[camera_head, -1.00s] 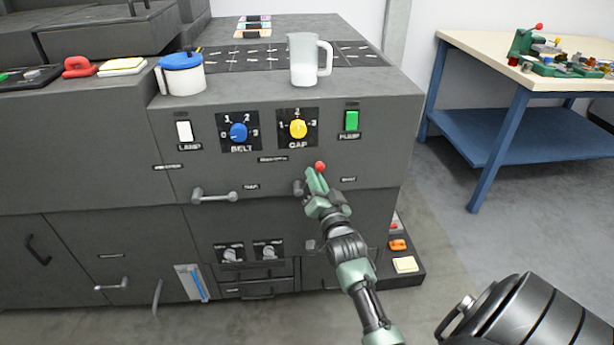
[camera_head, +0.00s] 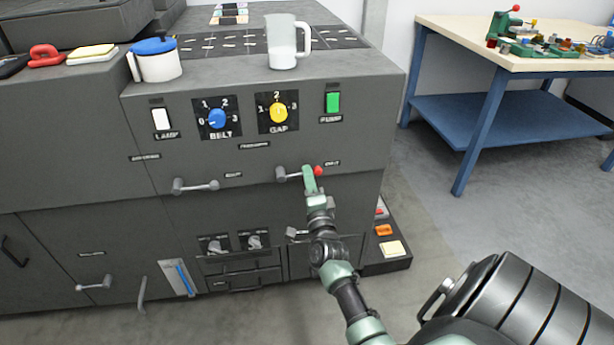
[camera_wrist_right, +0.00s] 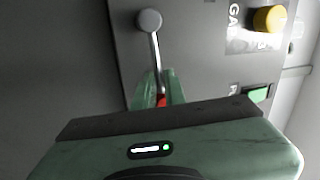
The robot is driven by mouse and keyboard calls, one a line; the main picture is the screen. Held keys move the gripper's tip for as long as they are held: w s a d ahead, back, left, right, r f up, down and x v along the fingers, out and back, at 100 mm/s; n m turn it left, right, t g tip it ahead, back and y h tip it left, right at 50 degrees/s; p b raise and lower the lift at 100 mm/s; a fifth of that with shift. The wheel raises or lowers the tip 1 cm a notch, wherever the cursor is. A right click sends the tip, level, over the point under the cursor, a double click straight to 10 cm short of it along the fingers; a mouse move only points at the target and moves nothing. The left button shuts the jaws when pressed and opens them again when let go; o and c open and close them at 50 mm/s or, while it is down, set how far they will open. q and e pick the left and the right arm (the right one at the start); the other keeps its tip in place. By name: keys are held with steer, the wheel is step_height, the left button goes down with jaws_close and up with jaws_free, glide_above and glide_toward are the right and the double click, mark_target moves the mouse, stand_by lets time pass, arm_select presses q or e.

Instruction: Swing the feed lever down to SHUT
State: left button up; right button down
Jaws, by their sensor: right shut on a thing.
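The feed lever (camera_head: 291,175) is on the front of the dark grey machine. Its pivot is at the left, and its arm points right, nearly level, to a red knob (camera_head: 318,171). My right gripper (camera_head: 310,174) is shut on the lever near the knob. In the right wrist view the grey lever arm (camera_wrist_right: 155,52) runs from its round pivot to between my right fingers (camera_wrist_right: 160,92), where a bit of red shows. The small label (camera_head: 332,163) by the knob is too blurred to read surely. My left gripper is not in view.
A similar grey lever (camera_head: 197,186) sits to the left on the same panel. Above are a blue BELT knob (camera_head: 217,118), a yellow GAP knob (camera_head: 278,113) and a green switch (camera_head: 333,102). A blue-legged table (camera_head: 470,110) is at right.

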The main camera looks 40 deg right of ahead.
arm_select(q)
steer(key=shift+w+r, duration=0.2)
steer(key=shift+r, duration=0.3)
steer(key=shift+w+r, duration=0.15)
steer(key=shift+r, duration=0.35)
arm_select(e)
steer(key=shift+f+m+h, duration=0.4)
steer(key=shift+f+m, duration=0.05)
steer(key=shift+m, duration=0.35)
steer(key=c, duration=1.5)
jaws_free()
